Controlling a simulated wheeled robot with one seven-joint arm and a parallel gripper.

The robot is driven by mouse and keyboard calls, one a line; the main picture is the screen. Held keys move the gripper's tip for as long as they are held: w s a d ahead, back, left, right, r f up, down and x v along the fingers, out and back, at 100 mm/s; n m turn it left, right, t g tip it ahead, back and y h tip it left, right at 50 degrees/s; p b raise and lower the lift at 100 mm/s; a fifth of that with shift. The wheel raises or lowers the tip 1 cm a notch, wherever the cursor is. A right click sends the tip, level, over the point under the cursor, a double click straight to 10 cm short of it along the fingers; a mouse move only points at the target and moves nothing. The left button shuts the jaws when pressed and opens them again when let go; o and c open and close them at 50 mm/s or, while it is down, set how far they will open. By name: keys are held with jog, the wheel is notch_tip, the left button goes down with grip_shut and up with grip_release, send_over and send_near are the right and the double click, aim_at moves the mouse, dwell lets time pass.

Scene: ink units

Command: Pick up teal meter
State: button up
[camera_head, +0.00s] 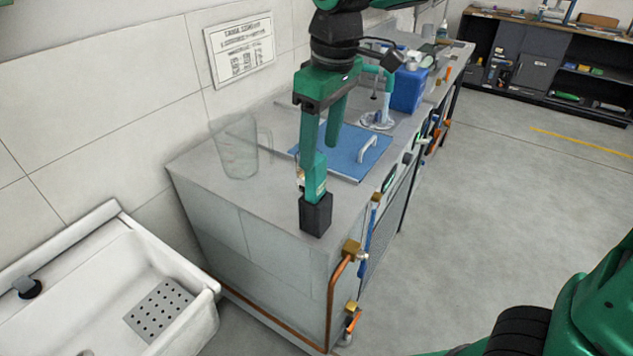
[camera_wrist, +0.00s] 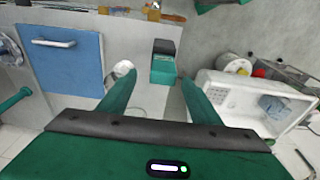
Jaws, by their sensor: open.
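The teal meter (camera_head: 316,213) is a small block, part teal and part black, at the near corner of the grey counter. In the wrist view the meter (camera_wrist: 163,62) shows its dark part toward the top of the picture and its teal part below. My gripper (camera_head: 320,155) hangs above the counter with its fingers pointing down, and one finger overlaps the meter in the head view. In the wrist view my gripper (camera_wrist: 156,82) is open, its two green fingers apart. The meter shows beyond the gap between them, and I see nothing held.
A clear jug (camera_head: 238,148) stands left of the gripper near the wall. A blue panel with a handle (camera_head: 345,150) and a blue container (camera_head: 409,90) are farther back on the counter. A white sink (camera_head: 110,285) is at lower left. Copper pipe runs down the counter's front.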

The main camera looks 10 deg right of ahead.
aim_at(314, 177)
jog(key=shift+w+a+f, duration=0.1)
jog(key=shift+a+f, duration=0.1)
jog(key=shift+f, duration=1.15)
jog(key=shift+a+f, duration=0.25)
jog(key=shift+f, duration=1.15)
jog(key=shift+w+a+f, duration=0.1)
jog(key=shift+a+f, duration=0.1)
jog(key=shift+f, duration=1.15)
jog(key=c, duration=1.2)
